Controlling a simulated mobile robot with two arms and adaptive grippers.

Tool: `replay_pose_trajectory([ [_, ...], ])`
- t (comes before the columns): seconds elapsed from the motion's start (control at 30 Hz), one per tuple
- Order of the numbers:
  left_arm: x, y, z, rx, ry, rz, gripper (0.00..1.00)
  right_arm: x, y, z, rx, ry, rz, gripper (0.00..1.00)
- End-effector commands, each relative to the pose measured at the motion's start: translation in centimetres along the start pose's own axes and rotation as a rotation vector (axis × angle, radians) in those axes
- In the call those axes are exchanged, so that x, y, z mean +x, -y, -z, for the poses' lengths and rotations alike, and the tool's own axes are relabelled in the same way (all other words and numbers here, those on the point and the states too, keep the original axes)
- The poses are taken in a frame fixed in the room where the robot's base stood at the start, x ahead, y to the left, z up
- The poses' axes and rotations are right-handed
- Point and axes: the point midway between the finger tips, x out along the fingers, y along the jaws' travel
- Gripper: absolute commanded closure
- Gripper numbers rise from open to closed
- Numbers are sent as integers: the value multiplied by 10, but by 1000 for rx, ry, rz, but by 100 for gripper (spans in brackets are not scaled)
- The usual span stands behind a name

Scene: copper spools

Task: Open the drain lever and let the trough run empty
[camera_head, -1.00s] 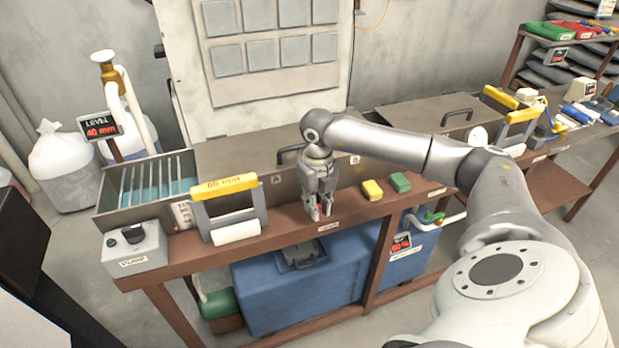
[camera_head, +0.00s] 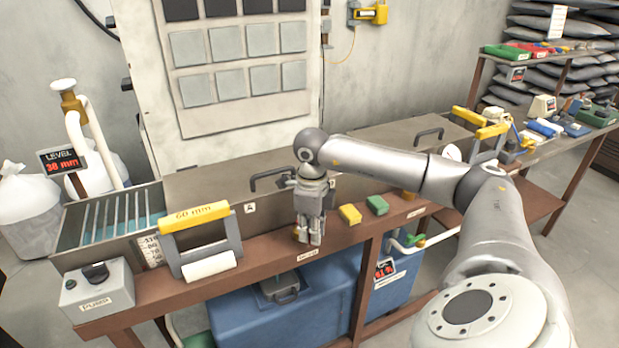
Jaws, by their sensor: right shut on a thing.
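The metal trough (camera_head: 68,252) runs along the back of the bench, with blue liquid (camera_head: 98,234) under a rack of upright plates at its open left end. The level display (camera_head: 62,160) reads 38 mm. My right gripper (camera_head: 309,240) points down at the bench's front edge, above a small label. It is shut on what looks like the drain lever, mostly hidden by the fingers; only a small reddish-brown bit shows. I cannot tell the lever's angle. My left gripper is not in view.
A yellow-handled 60 mm frame with a white roller (camera_head: 208,267) stands left of my gripper. A yellow block (camera_head: 350,214) and a green block (camera_head: 377,205) lie close on its right. A grey control box (camera_head: 95,290) sits at the bench's left end. A blue tank (camera_head: 245,325) is below.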

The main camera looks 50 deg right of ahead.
Motion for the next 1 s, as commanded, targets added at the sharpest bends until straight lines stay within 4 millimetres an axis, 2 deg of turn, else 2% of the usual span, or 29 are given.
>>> replay_pose_trajectory([
  [0.4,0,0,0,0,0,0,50,-1,1,0,-9,1,2,100],
  [0.43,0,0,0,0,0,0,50,-1,1,0,-9,1,3,82],
  [0.6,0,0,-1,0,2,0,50,-1,1,0,-8,0,2,60],
  [1.0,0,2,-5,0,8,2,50,-6,1,0,-8,1,1,59],
])
